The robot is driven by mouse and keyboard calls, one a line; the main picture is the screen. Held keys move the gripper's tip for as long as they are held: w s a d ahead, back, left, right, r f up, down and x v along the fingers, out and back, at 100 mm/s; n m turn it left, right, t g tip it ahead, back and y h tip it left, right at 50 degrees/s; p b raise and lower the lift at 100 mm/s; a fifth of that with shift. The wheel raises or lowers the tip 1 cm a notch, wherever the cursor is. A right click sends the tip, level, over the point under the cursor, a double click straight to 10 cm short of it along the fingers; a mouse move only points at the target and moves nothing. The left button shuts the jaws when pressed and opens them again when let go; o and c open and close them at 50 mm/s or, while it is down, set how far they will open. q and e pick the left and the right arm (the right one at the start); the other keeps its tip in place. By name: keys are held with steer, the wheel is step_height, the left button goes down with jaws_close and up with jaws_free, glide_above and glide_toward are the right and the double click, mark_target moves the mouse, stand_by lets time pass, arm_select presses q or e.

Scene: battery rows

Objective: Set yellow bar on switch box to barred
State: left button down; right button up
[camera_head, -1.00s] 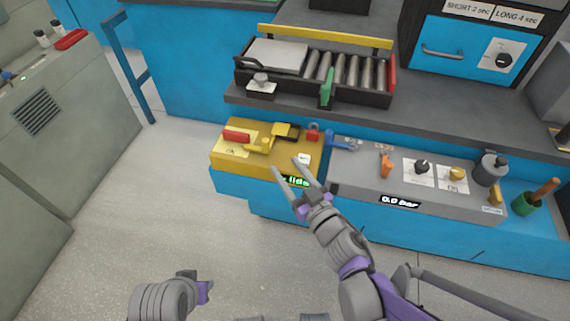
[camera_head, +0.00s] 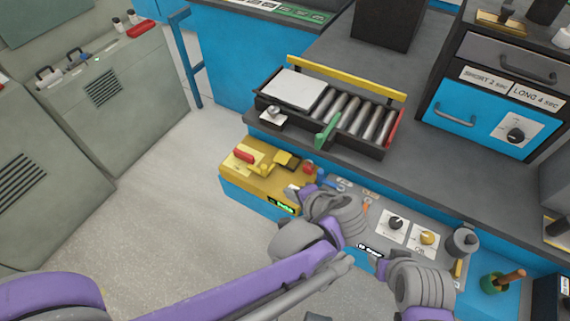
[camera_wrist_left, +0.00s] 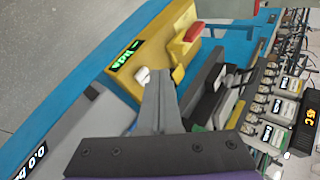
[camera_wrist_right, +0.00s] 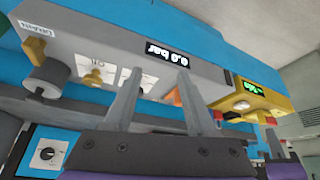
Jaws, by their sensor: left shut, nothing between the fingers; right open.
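A yellow box (camera_head: 262,188) with a red handle (camera_head: 243,156), a yellow clamp-like part (camera_head: 285,161) and a green-lit display stands on the low blue bench. My left gripper (camera_head: 292,190) is shut and empty at its near right corner. In the left wrist view its fingertips (camera_wrist_left: 159,76) are close beside a white button (camera_wrist_left: 142,76) on that box; contact is unclear. My right gripper (camera_wrist_right: 160,75) is open and empty by the grey panel (camera_wrist_right: 105,45) reading 0.0 bar. No part is clearly marked as the switch box or its barred setting.
A roller tray with a long yellow bar (camera_head: 340,77) along its back stands on the dark counter (camera_head: 480,160). Grey cabinets (camera_head: 125,85) stand left, with open floor between.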

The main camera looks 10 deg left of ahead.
mark_target(266, 172)
arm_select(q)
steer(key=x, duration=0.4)
steer(key=b+x, duration=0.1)
steer(key=x, duration=0.4)
steer(key=shift+w, duration=0.4)
steer(key=shift+w+a, duration=1.1)
steer(key=shift+w, duration=0.1)
steer(key=shift+w+a, duration=0.2)
steer(key=shift+w, duration=0.1)
arm_select(e)
steer(key=shift+s+a+f, duration=0.2)
steer(key=shift+s+f, duration=0.05)
steer(key=shift+s, duration=0.3)
arm_select(q)
steer(key=a, duration=0.1)
steer(key=w+a, duration=0.1)
steer(key=a, duration=0.1)
steer(key=shift+d+r, duration=0.1)
arm_select(e)
steer(key=shift+s+d+f, duration=0.1)
steer(key=shift+d, duration=0.05)
